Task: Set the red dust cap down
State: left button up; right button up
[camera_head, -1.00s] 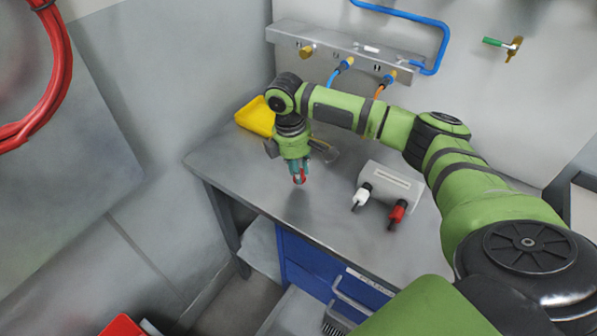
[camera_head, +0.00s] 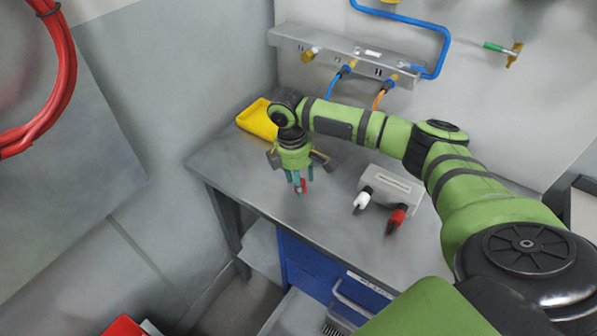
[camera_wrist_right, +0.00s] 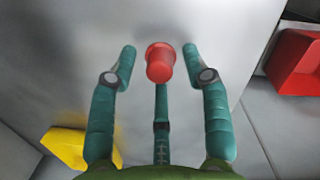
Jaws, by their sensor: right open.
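The red dust cap (camera_head: 304,186) is at the fingertips of my right gripper (camera_head: 299,187), low over the grey bench top (camera_head: 250,192). In the right wrist view the cap (camera_wrist_right: 159,64) stands between the spread teal fingers of the right gripper (camera_wrist_right: 160,65). The two side fingers are clear of it; the third finger is close beneath it in the picture, and I cannot tell whether it touches. The cap appears to rest on the bench, but its contact with the surface is hidden. My left gripper is not in view.
A grey box with a white and a red connector (camera_head: 397,219) lies right of the gripper. A yellow bin (camera_head: 257,119) is behind it on the left. A connector panel (camera_head: 345,55) with blue and orange cables is on the wall. Bare bench lies in front of the gripper.

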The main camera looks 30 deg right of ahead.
notch_tip(320, 180, up, 12)
jog(key=a+b, duration=0.1)
jog(key=b, duration=0.1)
jog(key=shift+w+b, duration=0.4)
jog(key=shift+w, duration=0.05)
